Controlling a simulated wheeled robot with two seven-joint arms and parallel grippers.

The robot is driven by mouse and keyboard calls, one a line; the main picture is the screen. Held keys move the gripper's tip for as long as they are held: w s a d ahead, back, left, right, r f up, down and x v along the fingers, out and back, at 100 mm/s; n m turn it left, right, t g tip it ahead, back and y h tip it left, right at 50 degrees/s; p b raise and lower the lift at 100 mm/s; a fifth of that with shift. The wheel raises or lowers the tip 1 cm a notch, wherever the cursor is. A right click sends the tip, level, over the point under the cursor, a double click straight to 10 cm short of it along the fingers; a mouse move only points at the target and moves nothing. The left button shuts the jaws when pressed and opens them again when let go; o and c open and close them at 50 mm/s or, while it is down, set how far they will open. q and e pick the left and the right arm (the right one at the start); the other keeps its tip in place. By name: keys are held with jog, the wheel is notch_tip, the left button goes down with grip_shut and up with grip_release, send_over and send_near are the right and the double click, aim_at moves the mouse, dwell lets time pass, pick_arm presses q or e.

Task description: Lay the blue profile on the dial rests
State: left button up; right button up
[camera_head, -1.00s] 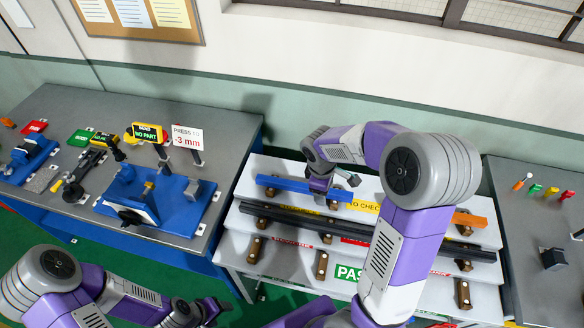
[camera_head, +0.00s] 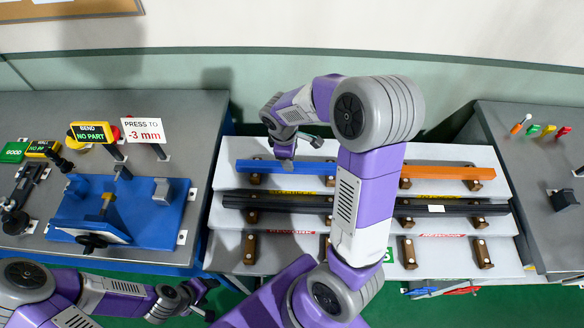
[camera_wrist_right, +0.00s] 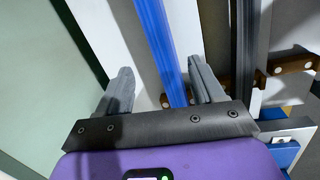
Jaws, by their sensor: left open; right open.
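The blue profile (camera_head: 258,167) lies across brown supports on the top step of the white stepped rack. My right gripper (camera_head: 285,160) is just above it in the head view. In the right wrist view, the open fingers of my right gripper (camera_wrist_right: 163,80) stand on either side of the blue profile (camera_wrist_right: 160,45). My left gripper (camera_head: 208,297) is open and empty at the lower left, in front of the bench.
An orange profile (camera_head: 450,173) lies right of the blue one on the top step. Dark profiles (camera_head: 270,202) lie on the middle step. A "PRESS TO -3 mm" sign (camera_head: 143,130) stands behind the fixture. Another grey bench (camera_head: 530,190) is at the right.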

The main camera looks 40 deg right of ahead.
jog(key=f, duration=0.5)
jog(key=shift+s+d+f, duration=0.15)
jog(key=shift+d+f, duration=0.2)
grip_shut()
